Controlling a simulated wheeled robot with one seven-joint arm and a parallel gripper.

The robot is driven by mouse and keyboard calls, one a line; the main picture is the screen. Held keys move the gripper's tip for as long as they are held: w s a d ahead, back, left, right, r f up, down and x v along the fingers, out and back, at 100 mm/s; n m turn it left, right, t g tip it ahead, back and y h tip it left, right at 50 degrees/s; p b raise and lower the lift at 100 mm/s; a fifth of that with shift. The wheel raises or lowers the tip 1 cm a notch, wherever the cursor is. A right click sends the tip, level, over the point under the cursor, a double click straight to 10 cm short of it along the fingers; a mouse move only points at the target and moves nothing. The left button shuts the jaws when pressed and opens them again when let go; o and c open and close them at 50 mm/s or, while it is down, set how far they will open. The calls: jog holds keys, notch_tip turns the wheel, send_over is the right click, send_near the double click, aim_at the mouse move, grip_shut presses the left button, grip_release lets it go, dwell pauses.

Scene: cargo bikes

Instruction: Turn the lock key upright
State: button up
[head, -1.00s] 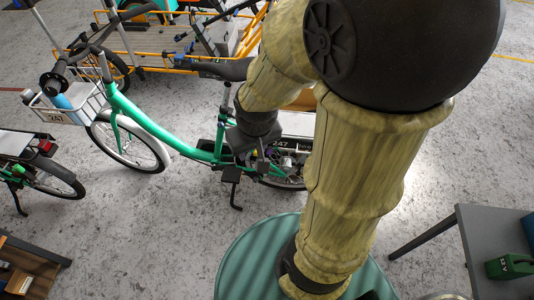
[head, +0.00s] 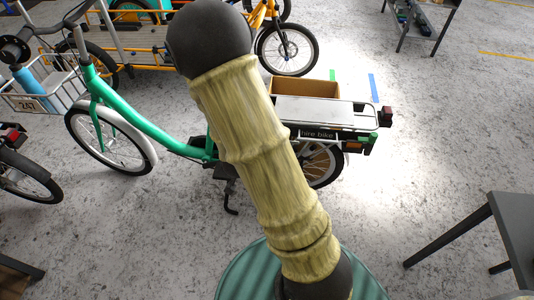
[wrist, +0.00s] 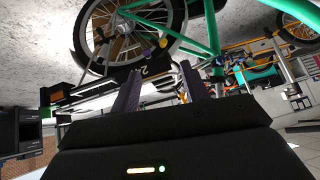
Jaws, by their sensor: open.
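The green hire bike (head: 150,137) stands across the head view, its rear rack and the lower part of its rear wheel showing to the right of my arm. In the wrist view the picture is tipped over, with the rear wheel (wrist: 92,30) at the top. My arm hides the gripper and lock area in the head view.
A cardboard-brown box (head: 304,87) sits behind the bike's rear rack (head: 318,111). A yellow cargo bike (head: 150,36) stands behind. Another bike's wheel (head: 38,176) is at left. A grey table (head: 515,235) is at right. The floor between is clear.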

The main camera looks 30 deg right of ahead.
jog(key=d+f+t+h+b, duration=0.2)
jog(key=f+t+h+b, duration=0.1)
jog(key=f+b, duration=0.5)
jog(key=w+d+f+t+h+b, duration=0.1)
jog(key=d+f+t+h+b, duration=0.2)
jog(key=f+b, duration=0.6)
jog(key=shift+f+n+t, duration=0.2)
jog(key=shift+n+t, duration=0.1)
jog(key=shift+t, duration=0.6)
jog(key=shift+w+d, duration=0.1)
